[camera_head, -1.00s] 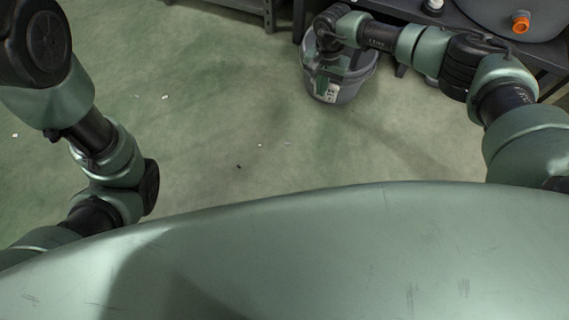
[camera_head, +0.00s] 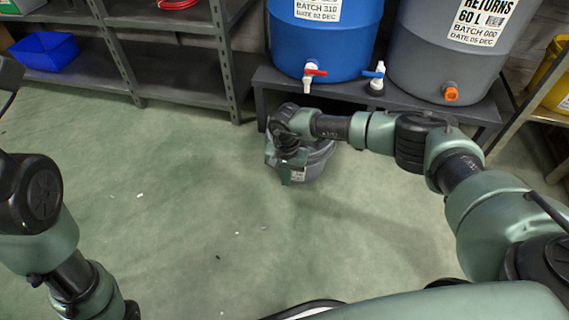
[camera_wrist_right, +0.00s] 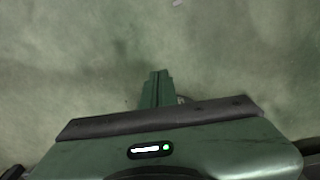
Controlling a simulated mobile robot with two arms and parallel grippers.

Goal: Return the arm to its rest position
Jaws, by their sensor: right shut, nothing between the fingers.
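My right arm (camera_head: 380,135) reaches in from the right, roughly level across the picture.
Shelves with a blue bin (camera_head: 45,52) are at the left. The middle floor is clear.

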